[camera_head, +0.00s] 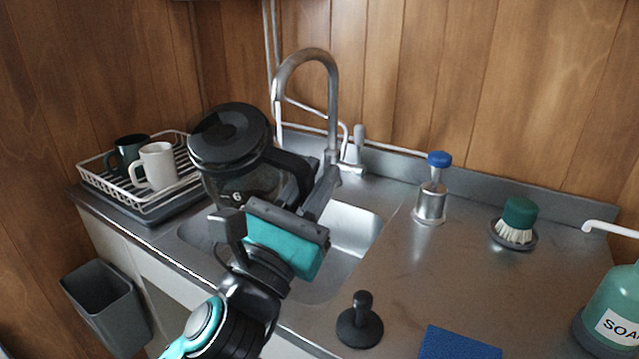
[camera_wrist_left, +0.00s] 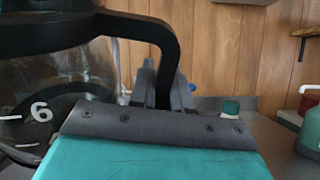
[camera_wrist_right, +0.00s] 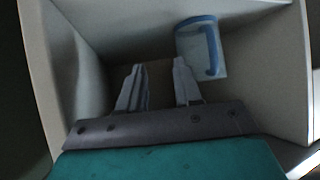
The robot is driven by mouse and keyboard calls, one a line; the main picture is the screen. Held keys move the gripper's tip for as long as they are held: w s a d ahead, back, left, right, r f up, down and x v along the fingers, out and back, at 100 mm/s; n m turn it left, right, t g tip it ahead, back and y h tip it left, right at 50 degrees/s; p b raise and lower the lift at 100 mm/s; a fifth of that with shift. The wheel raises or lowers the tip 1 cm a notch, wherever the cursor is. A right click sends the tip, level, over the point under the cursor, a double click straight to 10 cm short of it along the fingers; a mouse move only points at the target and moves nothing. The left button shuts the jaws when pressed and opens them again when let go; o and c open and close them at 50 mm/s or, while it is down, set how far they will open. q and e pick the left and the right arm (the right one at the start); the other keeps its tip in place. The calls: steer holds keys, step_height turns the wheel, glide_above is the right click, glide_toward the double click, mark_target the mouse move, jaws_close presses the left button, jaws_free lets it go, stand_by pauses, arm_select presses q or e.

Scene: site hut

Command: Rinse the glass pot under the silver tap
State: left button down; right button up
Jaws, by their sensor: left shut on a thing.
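The glass pot (camera_head: 228,187) has a black lid and black handle. It hangs above the sink basin (camera_head: 352,232), in front of and left of the spout in the head view. My left gripper (camera_head: 322,187) is shut on the pot's handle, which also shows between its fingers in the left wrist view (camera_wrist_left: 165,70). The silver tap (camera_head: 334,85) arches up behind the pot; I see no water stream. My right gripper (camera_wrist_right: 158,68) shows only in its wrist view, with its fingers apart and nothing between them.
A dish rack (camera_head: 98,172) with two mugs stands left. A dispenser (camera_head: 431,203), green brush (camera_head: 517,222), black stopper (camera_head: 360,322), blue cloth (camera_head: 455,345) and soap bottle (camera_head: 615,308) stand or lie right. A blue-handled thing (camera_wrist_right: 203,50) is before my right gripper, within pale walls.

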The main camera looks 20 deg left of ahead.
steer(key=shift+a+f+b, duration=0.1)
steer(key=shift+f+b, duration=0.3)
steer(key=shift+f, duration=0.05)
steer(key=shift+w+a+f+b, duration=0.1)
steer(key=shift+a+b, duration=0.2)
steer(key=shift+b, duration=0.35)
steer(key=shift+w+f+b, duration=0.15)
steer(key=shift+f+b, duration=0.05)
steer(key=shift+b, duration=0.1)
arm_select(q)
steer(key=w+a+f, duration=0.1)
steer(key=w, duration=0.5)
steer(key=w+a+f, duration=0.1)
steer(key=w+a, duration=0.1)
steer(key=w, duration=0.5)
steer(key=shift+a+f, duration=0.2)
steer(key=shift+f, duration=0.05)
arm_select(e)
steer(key=shift+f, duration=0.2)
arm_select(q)
steer(key=shift+d, duration=0.2)
steer(key=shift+w+d, duration=0.1)
steer(key=shift+d, duration=0.3)
arm_select(e)
steer(key=shift+r, duration=0.15)
arm_select(q)
steer(key=shift+a, duration=0.1)
